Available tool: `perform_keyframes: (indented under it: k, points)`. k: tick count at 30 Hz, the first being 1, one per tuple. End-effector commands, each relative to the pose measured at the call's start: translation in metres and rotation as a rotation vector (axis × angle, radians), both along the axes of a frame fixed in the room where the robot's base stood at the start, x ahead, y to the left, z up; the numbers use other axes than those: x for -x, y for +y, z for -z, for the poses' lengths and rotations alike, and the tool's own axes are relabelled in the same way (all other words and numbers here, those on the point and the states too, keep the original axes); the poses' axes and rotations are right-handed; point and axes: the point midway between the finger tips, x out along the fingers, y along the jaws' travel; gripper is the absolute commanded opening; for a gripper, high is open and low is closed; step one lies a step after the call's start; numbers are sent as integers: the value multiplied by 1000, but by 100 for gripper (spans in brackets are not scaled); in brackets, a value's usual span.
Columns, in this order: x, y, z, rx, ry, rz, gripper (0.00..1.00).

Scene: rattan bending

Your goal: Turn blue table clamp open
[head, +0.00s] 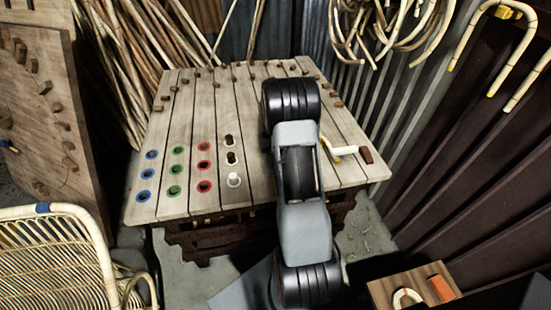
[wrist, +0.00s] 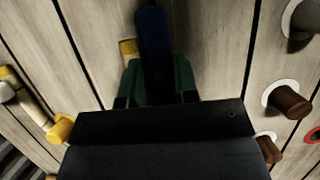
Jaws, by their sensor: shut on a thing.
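The blue table clamp (wrist: 153,38) shows in the wrist view as a dark blue bar standing out from the wooden table top (wrist: 215,45). My gripper (wrist: 157,78) has its green fingers on either side of the bar and is shut on it. The lower end of the bar is hidden behind the gripper body. A small yellow piece (wrist: 128,47) shows just left of the bar. In the head view my arm covers the gripper and the clamp.
A cream cane piece with a yellow end (head: 344,150) lies on the table's right side by a brown peg (head: 366,155). Brown pegs (wrist: 288,101) in white rings stand right of my gripper. Blue, green and red-ringed holes (head: 204,163) mark the table's left part. A wicker chair (head: 55,260) stands front left.

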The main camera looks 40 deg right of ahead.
Motion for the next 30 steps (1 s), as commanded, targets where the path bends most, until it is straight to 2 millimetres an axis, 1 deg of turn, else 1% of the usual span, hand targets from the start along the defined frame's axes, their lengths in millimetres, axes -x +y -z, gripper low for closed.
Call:
perform_keyframes:
  k: [10,11,18,26,30]
  points:
    - [0,0,0,0,0,-7,4]
    - [0,0,0,0,0,-7,30]
    - [0,0,0,0,0,-4,53]
    - [-1,0,-1,0,-1,-4,53]
    - [-5,-2,-12,1,-3,-3,53]
